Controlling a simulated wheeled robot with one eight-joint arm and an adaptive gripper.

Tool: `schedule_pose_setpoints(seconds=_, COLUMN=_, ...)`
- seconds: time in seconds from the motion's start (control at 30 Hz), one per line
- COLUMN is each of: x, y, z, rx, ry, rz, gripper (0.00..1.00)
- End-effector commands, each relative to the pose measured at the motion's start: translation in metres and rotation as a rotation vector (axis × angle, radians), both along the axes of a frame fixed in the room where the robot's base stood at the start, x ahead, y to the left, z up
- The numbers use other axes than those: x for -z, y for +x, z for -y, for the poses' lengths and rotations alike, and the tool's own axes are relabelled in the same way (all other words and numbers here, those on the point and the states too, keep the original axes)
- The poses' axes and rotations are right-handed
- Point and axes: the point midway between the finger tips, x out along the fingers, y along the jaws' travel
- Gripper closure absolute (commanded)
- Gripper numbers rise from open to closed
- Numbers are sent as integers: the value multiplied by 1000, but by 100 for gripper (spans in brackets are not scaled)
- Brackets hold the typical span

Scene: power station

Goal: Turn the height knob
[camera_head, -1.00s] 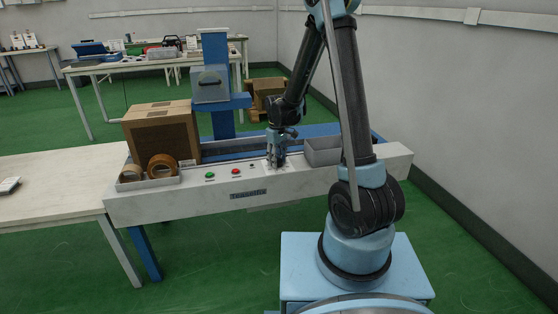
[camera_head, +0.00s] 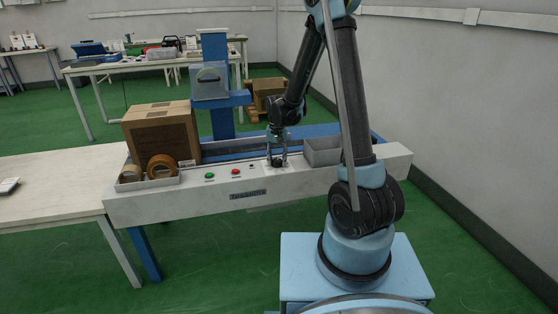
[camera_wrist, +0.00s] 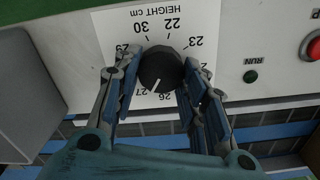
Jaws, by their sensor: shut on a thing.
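The height knob (camera_wrist: 161,66) is round and black with a white pointer line. In the wrist view it sits on a white scale plate (camera_wrist: 207,20) marked HEIGHT cm. Its pointer slants toward the stretch between 26 and 27, nearer 26. My gripper (camera_wrist: 162,72) is shut on the knob, one finger on each side. The machine's grey head (camera_head: 209,83) stands on a blue column (camera_head: 216,48).
A green button (camera_head: 210,175) and a red button (camera_head: 236,171) lie left of my gripper. A grey bin (camera_head: 322,152) is close on its right. A cardboard box (camera_head: 162,133) and tape rolls (camera_head: 161,166) stand at the left end.

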Motion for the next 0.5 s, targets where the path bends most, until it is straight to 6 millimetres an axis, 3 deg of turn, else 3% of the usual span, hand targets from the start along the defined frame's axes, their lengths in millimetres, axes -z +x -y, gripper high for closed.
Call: schedule_pose_setpoints(seconds=0.5, x=0, y=0, z=0, rx=487, ry=-1, rz=1, gripper=85)
